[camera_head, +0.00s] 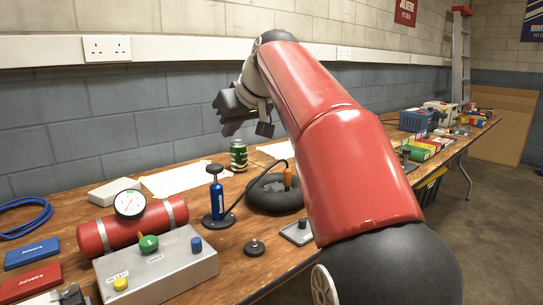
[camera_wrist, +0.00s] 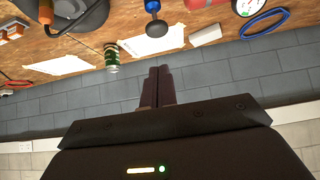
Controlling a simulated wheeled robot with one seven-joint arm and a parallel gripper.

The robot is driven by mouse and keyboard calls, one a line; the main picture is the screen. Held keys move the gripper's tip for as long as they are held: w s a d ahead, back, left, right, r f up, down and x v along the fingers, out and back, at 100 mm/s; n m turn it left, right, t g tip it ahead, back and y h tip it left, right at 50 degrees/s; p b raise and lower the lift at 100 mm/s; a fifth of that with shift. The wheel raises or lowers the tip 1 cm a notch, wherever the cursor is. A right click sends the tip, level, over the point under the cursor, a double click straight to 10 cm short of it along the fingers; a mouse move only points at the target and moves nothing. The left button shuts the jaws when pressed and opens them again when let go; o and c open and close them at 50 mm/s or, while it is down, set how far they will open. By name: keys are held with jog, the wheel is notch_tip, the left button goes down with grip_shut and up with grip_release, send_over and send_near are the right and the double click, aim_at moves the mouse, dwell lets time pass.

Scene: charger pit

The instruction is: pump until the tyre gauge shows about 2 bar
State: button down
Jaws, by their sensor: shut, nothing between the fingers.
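The blue hand pump (camera_head: 217,201) stands upright on the wooden bench, its black knob handle (camera_head: 215,169) raised on a rod. It also shows in the wrist view (camera_wrist: 152,8). A black hose runs from it towards a black tyre (camera_head: 270,201) lying flat, with an orange fitting (camera_head: 288,178) on it. A round white dial gauge (camera_head: 130,204) sits on a red tank (camera_head: 125,234) to the left; its reading is too small to tell. My gripper (camera_head: 230,129) is shut and empty, in the air above and behind the bench items. Its fingers (camera_wrist: 157,70) point towards the bench in the wrist view.
A green can (camera_head: 239,155) stands behind the pump. A grey control box (camera_head: 160,270) with coloured knobs is at front left. Paper sheets (camera_head: 185,181) and a white block (camera_head: 115,191) lie near the wall. My arm hides part of the bench to the right.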

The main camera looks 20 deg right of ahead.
dwell(0.5)
notch_tip(320, 180, up, 3)
jog(key=shift+s+f, duration=0.1)
jog(key=shift+f, duration=0.05)
dwell(0.3)
send_over(218, 169)
notch_tip(218, 169, down, 7)
jog(key=shift+f, duration=0.2)
notch_tip(218, 169, down, 3)
jog(key=shift+f, duration=0.1)
jog(key=shift+f+b, duration=0.25)
jog(key=shift+b, duration=0.05)
jog(key=shift+f, duration=0.1)
